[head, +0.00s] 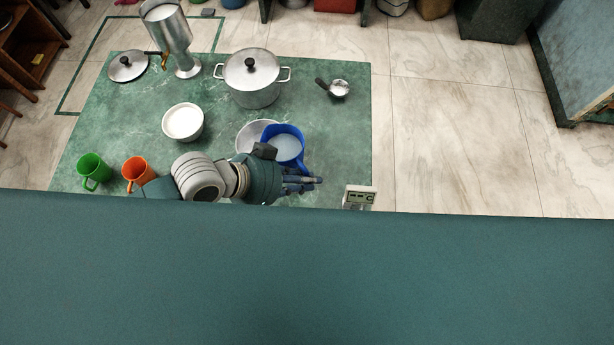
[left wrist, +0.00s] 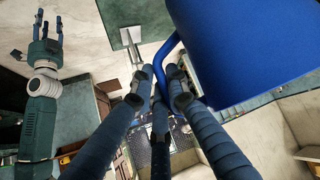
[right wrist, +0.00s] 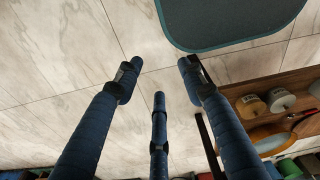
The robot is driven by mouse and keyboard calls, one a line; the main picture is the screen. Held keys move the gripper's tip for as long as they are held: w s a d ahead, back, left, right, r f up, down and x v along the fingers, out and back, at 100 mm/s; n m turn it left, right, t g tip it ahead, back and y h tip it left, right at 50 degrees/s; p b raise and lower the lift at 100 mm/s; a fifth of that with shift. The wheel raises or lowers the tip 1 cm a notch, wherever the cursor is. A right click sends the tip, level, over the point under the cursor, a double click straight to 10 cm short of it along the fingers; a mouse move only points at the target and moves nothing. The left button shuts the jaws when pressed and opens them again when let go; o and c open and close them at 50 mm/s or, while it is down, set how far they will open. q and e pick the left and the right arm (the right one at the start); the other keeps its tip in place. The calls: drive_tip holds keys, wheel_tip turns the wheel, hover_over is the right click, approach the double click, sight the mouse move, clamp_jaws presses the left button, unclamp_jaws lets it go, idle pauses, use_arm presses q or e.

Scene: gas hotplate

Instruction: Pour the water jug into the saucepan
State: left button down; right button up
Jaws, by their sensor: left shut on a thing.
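The blue water jug (head: 287,148) holds whitish water and looks close to upright in the head view. My left gripper (head: 300,183) is at its near side. In the left wrist view, my left gripper (left wrist: 160,88) is shut on the handle of the jug (left wrist: 240,45). A silver pan (head: 247,134), which looks like the saucepan, shows just behind and left of the jug; the jug covers part of it. I cannot tell the height between them. My right gripper (right wrist: 158,80) has its fingers apart, with nothing between them.
On the green marbled table (head: 220,112) stand a lidded pot (head: 254,92), a white bowl (head: 183,121), a green mug (head: 93,171), an orange mug (head: 138,171) and a tall metal dispenser (head: 172,32). A small dark-handled pan (head: 340,88) is at the right. Floor right of the table is clear.

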sight(298, 168)
use_arm(q)
drive_tip(key=shift+w+a+f+b, duration=0.15)
drive_tip(key=shift+w+b, duration=0.05)
drive_tip(key=shift+b, duration=0.2)
drive_tip(key=g+h+b, duration=0.1)
drive_tip(key=b, duration=0.1)
drive_tip(key=w+a+n+g+h+b, duration=0.1)
drive_tip(key=b, duration=0.2)
drive_tip(key=shift+w+f+n+b, duration=0.15)
drive_tip(key=shift+f+n+b, duration=0.15)
drive_tip(key=shift+b, duration=0.05)
drive_tip(key=shift+r+p, duration=0.35)
drive_tip(key=shift+p, duration=0.05)
drive_tip(key=shift+a+h+b, duration=0.1)
drive_tip(key=shift+h+b, duration=0.2)
drive_tip(key=shift+b, duration=0.1)
drive_tip(key=shift+w+a+r+n+g+h+b, duration=0.2)
drive_tip(key=shift+r+g+h+b, duration=0.05)
drive_tip(key=shift+r+h, duration=0.1)
drive_tip(key=shift+w+a+r+n+g+h+b, duration=0.15)
drive_tip(key=shift+r+n+g+h+b, duration=0.05)
drive_tip(key=shift+r+g+h, duration=0.1)
drive_tip(key=shift+r, duration=0.1)
